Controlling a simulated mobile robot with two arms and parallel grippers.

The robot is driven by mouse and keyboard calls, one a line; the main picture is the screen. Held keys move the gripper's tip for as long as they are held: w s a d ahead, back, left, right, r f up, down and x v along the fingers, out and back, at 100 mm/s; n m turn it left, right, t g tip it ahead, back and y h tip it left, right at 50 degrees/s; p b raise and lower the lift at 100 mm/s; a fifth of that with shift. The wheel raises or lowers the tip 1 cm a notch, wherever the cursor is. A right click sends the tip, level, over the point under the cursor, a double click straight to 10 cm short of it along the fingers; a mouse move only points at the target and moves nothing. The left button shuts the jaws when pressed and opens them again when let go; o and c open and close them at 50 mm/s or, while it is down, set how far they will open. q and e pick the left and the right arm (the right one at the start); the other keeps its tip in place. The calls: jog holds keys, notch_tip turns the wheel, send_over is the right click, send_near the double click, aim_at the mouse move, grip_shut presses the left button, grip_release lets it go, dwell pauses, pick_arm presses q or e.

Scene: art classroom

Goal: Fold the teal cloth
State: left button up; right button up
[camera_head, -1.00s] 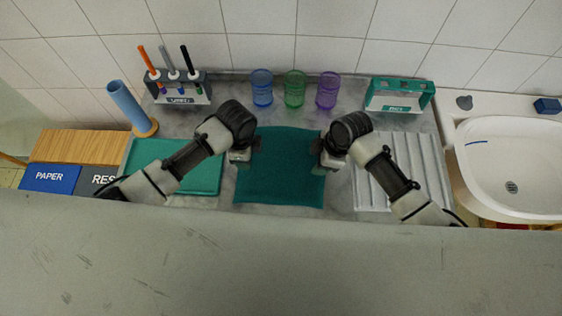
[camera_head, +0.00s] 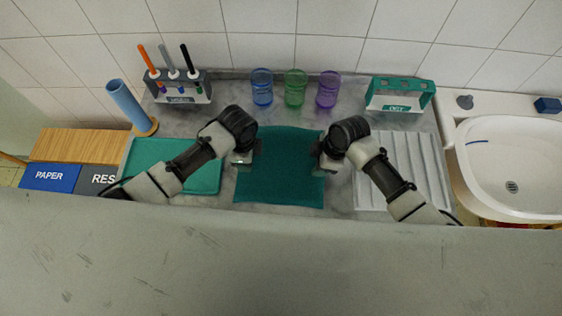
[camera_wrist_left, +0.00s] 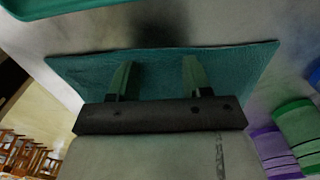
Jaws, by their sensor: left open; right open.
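The teal cloth (camera_head: 280,175) lies spread flat on the grey counter between my two arms. It also shows in the left wrist view (camera_wrist_left: 160,65). My left gripper (camera_head: 246,158) is at the cloth's left edge. In the left wrist view its two fingers (camera_wrist_left: 157,75) are apart over the cloth, with nothing seen between them. My right gripper (camera_head: 318,160) is at the cloth's right edge and is open; its fingertips are small and partly hidden by the wrist. Whether either gripper touches the cloth is unclear.
A teal tray (camera_head: 200,178) lies left of the cloth and a white ribbed rack (camera_head: 376,188) lies right. A sink (camera_head: 512,165) is far right.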

pick_arm(q)
jog(key=shift+f, duration=0.1)
grip_shut()
pick_arm(e)
jog(key=shift+s+d+f, duration=0.1)
jog(key=shift+f, duration=0.05)
grip_shut()
